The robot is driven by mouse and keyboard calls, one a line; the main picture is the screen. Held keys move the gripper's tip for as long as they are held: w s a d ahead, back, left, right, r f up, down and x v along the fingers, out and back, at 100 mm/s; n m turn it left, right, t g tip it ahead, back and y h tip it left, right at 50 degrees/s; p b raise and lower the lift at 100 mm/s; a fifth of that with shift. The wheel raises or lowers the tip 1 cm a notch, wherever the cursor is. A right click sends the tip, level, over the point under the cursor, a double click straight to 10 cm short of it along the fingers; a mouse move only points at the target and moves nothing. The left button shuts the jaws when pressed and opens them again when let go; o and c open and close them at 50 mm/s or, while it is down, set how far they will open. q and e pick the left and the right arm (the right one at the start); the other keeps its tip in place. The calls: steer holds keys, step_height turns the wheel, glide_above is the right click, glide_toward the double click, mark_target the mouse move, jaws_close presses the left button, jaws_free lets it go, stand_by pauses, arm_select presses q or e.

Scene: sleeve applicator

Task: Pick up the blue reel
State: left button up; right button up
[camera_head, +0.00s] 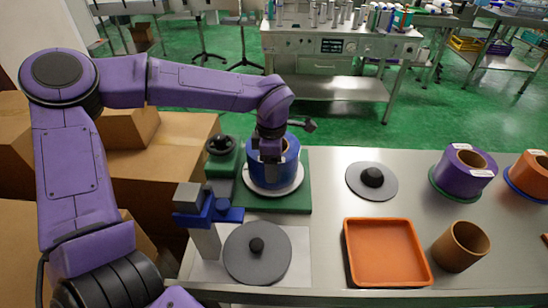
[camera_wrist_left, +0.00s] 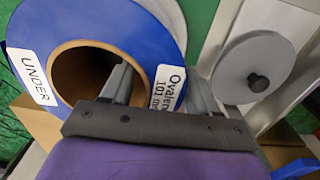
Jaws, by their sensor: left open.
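The blue reel (camera_head: 289,165) has a brown core and stands upright on a white disc on a green base. In the left wrist view the reel (camera_wrist_left: 30,32) fills the upper left, with labels on its top face. My left gripper (camera_head: 270,156) points down at the reel and is open. In the wrist view one finger is over the core's hole and the other is beyond the reel's outer edge, so the jaws (camera_wrist_left: 160,84) straddle the reel's wall. I cannot tell how deep the fingertips reach. My right gripper is not in view.
A grey disc with a black knob (camera_head: 257,252) lies in front, beside a blue-topped post (camera_head: 208,212). Another knobbed disc (camera_head: 371,181), an orange tray (camera_head: 387,252), a brown tube (camera_head: 461,246), a purple reel (camera_head: 463,172) and an orange reel (camera_head: 530,175) stand to the right.

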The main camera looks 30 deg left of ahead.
arm_select(q)
steer(key=shift+s+f, duration=0.1)
steer(key=shift+s, duration=0.05)
jaws_close()
stand_by(1.3)
steer(key=shift+w, duration=0.25)
